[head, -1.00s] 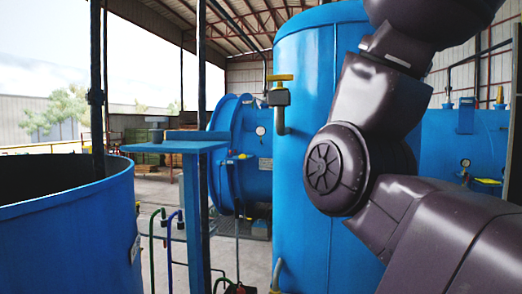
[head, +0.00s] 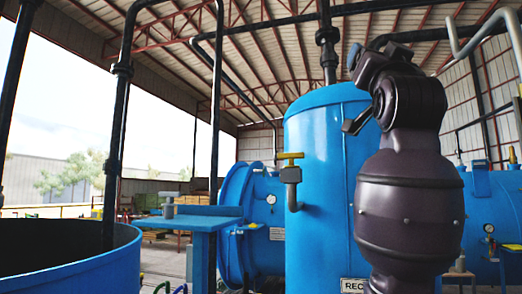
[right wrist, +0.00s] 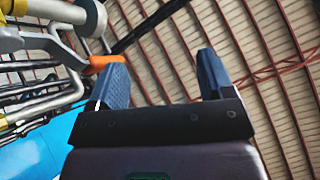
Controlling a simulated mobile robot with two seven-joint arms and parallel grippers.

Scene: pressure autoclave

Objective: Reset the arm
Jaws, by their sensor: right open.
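My right arm stands upright at the right of the head view, in front of the tall blue tank (head: 325,170). My right gripper (head: 354,90) is at its top, with the fingers toward the left. In the right wrist view the gripper (right wrist: 163,78) is open, its two blue-grey fingers wide apart with nothing between them. An orange handle (right wrist: 105,62) shows just beside the left finger; I cannot tell whether they touch. My left gripper is in neither view.
A yellow-handled valve (head: 290,165) is on the tank's left side. A blue open vessel (head: 85,265) is at the lower left, beside a blue stand (head: 190,222). A pale bent pipe (head: 480,38) hangs at the upper right. Black pipes cross overhead.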

